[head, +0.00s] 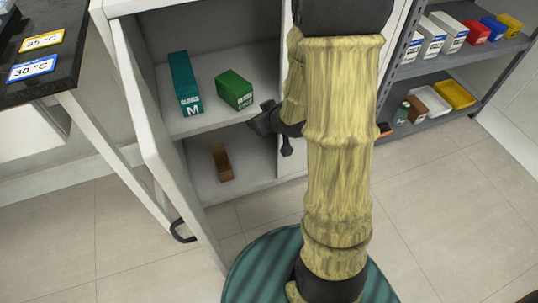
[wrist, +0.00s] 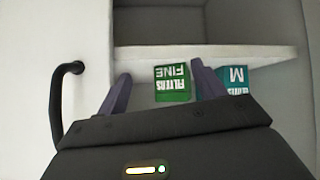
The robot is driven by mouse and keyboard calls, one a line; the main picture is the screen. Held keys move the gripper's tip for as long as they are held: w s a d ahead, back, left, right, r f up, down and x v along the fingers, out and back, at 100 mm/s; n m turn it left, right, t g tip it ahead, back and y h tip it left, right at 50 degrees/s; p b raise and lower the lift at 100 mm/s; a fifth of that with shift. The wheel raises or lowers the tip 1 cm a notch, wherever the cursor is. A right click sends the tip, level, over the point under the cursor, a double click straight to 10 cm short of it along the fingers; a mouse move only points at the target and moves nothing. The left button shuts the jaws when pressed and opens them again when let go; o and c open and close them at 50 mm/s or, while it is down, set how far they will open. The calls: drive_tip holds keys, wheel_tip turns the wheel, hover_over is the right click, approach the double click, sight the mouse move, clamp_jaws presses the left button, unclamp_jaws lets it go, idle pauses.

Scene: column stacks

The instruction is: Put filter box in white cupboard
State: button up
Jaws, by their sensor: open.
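The filter box is a green box (head: 234,90) standing on the upper shelf of the white cupboard (head: 206,191), whose door is open. In the wrist view the box (wrist: 172,84) shows upside-down lettering, "FILTERS FINE", and appears between my finger tips. My gripper (head: 261,114) is open and empty at the front right of the box, near the cupboard's right side. In the wrist view my gripper (wrist: 160,72) has both fingers spread.
A teal box marked M (head: 185,85) stands left of the green box. A brown box (head: 222,162) lies in the lower compartment. A grey rack (head: 440,60) with boxes stands right.

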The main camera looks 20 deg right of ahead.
drive_tip(key=s+a+r+m+g, duration=0.1)
drive_tip(key=s+a+g, duration=0.1)
drive_tip(key=s, duration=0.6)
drive_tip(key=s+a+r+m+g+h, duration=0.1)
drive_tip(key=s+a+r+m+g, duration=0.1)
drive_tip(key=s+g, duration=0.3)
drive_tip(key=s, duration=0.3)
drive_tip(key=shift+a, duration=0.2)
drive_tip(key=shift+w, duration=0.1)
drive_tip(key=w+p+v, duration=0.3)
drive_tip(key=p+v, duration=1)
drive_tip(key=p, duration=0.1)
drive_tip(key=shift+r, duration=0.75)
